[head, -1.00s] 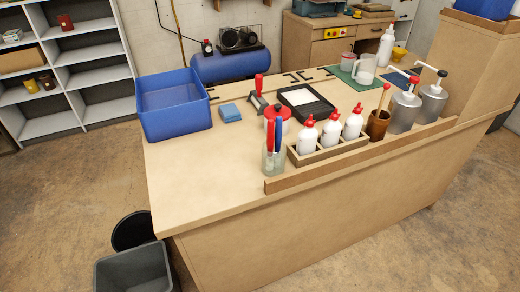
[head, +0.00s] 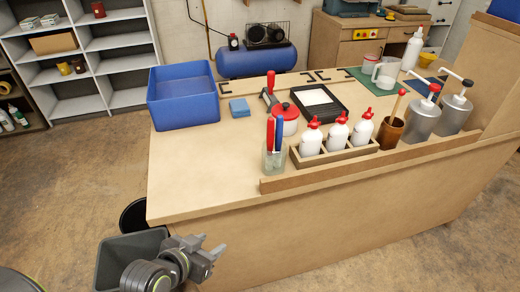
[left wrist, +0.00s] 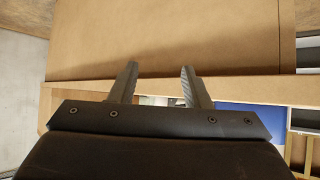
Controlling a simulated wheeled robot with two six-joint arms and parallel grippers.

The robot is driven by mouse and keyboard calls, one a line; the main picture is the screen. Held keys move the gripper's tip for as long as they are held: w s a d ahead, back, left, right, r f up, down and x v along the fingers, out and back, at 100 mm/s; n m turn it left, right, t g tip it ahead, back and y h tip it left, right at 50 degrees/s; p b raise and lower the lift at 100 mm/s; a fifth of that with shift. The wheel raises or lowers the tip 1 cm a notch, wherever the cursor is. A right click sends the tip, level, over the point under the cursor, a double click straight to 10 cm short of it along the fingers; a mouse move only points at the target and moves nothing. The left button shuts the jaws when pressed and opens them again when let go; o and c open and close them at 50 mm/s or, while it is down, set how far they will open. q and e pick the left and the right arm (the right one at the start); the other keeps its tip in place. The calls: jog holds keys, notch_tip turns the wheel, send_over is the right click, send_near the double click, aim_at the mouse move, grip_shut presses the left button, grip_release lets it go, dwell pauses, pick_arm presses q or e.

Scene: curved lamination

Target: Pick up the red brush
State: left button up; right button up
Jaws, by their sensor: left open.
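The red brush (head: 270,133) stands upright, handle up, in a clear jar (head: 274,160) near the front edge of the bench; its lower end is inside the jar. A blue-handled brush (head: 279,133) stands beside it in the same jar. My left gripper (head: 218,249) is open and empty, low in front of the bench and well below and left of the jar. In the left wrist view the jaws (left wrist: 160,68) stand apart with nothing between them, facing a plain brown panel; the red brush does not show there. My right gripper is not in view.
A wooden ledge (head: 370,162) runs along the bench's front edge. A blue bin (head: 184,110) sits at the left. The bench top (head: 200,175) left of the jar is clear.

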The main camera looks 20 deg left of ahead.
pick_arm(q)
jog(key=w+d+r+t+h, duration=0.1)
jog(key=w+d+r+t, duration=0.1)
jog(key=w+r+t, duration=0.35)
jog(key=w+d+r+t+h, duration=0.1)
jog(key=w+d+r+t, duration=0.1)
jog(key=r, duration=0.6)
jog(key=p, duration=0.4)
send_near(268, 143)
jog(key=x, duration=0.4)
jog(key=shift+p+x, duration=0.8)
jog(key=shift+x, duration=1.5)
jog(key=shift+c, duration=0.4)
grip_shut()
